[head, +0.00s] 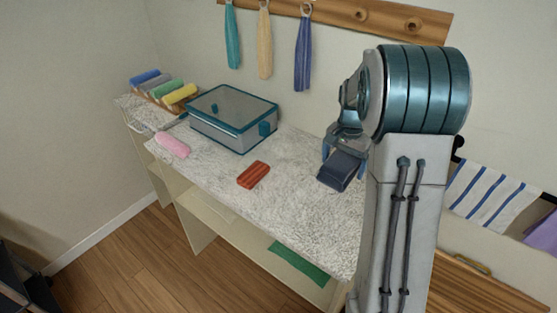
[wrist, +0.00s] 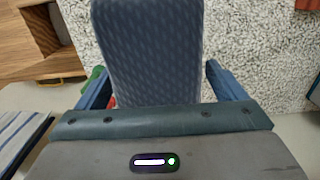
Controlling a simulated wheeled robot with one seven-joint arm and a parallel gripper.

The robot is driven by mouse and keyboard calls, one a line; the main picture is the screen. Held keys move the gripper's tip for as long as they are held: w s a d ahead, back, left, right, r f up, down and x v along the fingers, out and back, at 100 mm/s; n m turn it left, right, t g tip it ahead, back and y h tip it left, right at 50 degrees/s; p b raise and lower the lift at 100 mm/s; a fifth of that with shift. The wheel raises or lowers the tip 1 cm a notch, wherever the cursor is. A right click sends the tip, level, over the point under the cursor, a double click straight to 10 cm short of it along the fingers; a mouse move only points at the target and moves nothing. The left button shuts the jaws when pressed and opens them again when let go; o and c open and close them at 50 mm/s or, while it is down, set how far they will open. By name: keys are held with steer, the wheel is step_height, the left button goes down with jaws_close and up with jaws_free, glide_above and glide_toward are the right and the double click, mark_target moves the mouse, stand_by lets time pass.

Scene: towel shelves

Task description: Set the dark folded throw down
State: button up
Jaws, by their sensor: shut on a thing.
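The dark folded throw (head: 341,171) is a navy bundle at the right part of the speckled counter (head: 215,185). My gripper (head: 343,154) is shut on it, with one finger on each side. In the wrist view the throw (wrist: 147,50) fills the space ahead of my gripper (wrist: 157,90), and its woven pattern shows. The speckled counter top lies below and beside it. I cannot tell whether the throw touches the counter or hangs just above it.
A red folded cloth (head: 253,174) lies left of the throw. A pink roll (head: 172,144), a teal-edged box (head: 233,117) and a rack of coloured rolls (head: 163,88) stand farther left. Towels (head: 303,55) hang on wall pegs. A green cloth (head: 299,263) lies on the shelf below.

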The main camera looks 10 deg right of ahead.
steer(key=p, duration=0.2)
glide_above(301, 199)
step_height(301, 199, down, 6)
steer(key=shift+f, duration=0.15)
steer(key=shift+f+p, duration=0.45)
steer(key=shift+f, duration=1.6)
steer(key=shift+f, duration=0.2)
steer(key=o, duration=0.9)
steer(key=shift+r, duration=0.1)
